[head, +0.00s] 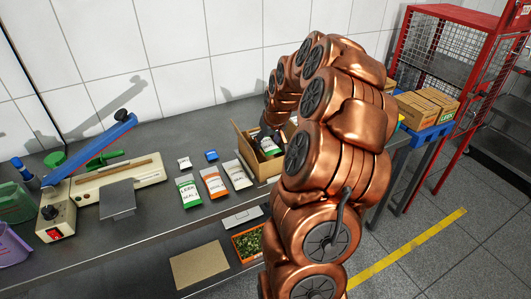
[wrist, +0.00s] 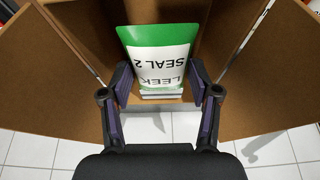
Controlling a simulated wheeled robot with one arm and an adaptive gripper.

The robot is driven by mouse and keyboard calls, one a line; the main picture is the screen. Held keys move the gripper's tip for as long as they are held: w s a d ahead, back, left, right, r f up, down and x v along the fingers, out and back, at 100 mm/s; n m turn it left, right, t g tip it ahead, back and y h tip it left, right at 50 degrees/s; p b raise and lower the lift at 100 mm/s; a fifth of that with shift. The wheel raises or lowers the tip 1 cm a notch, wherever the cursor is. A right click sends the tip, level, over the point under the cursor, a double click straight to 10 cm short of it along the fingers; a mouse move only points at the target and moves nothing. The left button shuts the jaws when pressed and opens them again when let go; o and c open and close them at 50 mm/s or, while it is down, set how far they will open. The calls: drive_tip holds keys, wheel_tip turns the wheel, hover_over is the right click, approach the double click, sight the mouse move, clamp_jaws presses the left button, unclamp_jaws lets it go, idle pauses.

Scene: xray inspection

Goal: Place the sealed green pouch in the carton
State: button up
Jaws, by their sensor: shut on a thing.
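The green and white pouch (wrist: 160,65), printed LEEK SEAL 2, is between the fingers of my gripper (wrist: 159,82) in the wrist view. My gripper is shut on it at its two side edges. The pouch is inside the open brown carton (wrist: 45,75), with cardboard walls and flaps around it. In the head view the carton (head: 244,147) stands on the grey bench, and the pouch (head: 268,147) shows in its opening. My arm hides the carton's right part and most of the gripper there. Whether the pouch touches the carton floor is unclear.
Green (head: 189,193), orange (head: 213,183) and pale (head: 238,175) pouches lie on the bench left of the carton. A sealer with a blue lever (head: 98,145) stands farther left. A red mesh cage (head: 440,55) and boxes on a blue pallet (head: 430,135) are at right.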

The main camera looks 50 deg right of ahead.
drive_tip(key=shift+f+p, duration=0.8)
drive_tip(key=shift+f, duration=2.25)
drive_tip(key=shift+f, duration=0.15)
drive_tip(key=o, duration=1.3)
drive_tip(key=shift+r, duration=0.3)
drive_tip(key=shift+b+v, duration=1.6)
drive_tip(key=shift+v, duration=4.3)
drive_tip(key=shift+s, duration=0.1)
